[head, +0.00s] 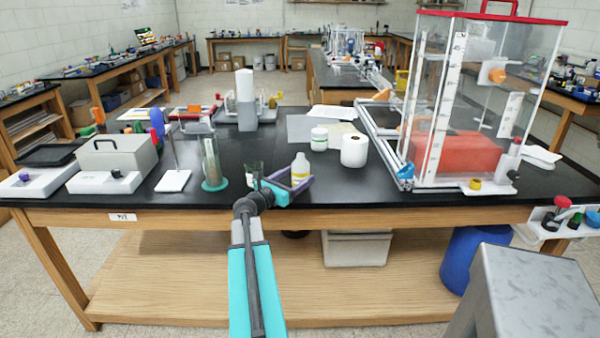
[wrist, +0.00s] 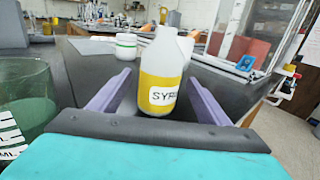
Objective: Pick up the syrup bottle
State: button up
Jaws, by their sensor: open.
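The syrup bottle (wrist: 161,75) is white with a yellow band and a label reading "SYR…". It stands upright on the black bench top, and it also shows in the head view (head: 300,169) near the bench's front edge. My gripper (wrist: 158,98) is open, with a purple finger on each side of the bottle and visible gaps to both. In the head view my gripper (head: 289,184) reaches over the bench edge at the bottle.
A glass beaker (wrist: 25,95) stands close on the left. A white jar (head: 319,139) and a white roll (head: 354,150) stand behind the bottle. A clear tank (head: 470,100) in an extrusion frame is at the right. A glass cylinder (head: 212,160) stands further left.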

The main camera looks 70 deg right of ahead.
aim_at(307, 168)
jog(key=shift+x, duration=0.9)
jog(key=shift+d, duration=0.1)
jog(key=shift+p+x, duration=0.75)
jog(key=shift+x, duration=1.2)
jog(key=shift+d+r, duration=0.15)
jog(key=shift+d, duration=0.45)
jog(key=c, duration=1.3)
jog(key=shift+o, duration=0.2)
jog(key=shift+r, duration=0.15)
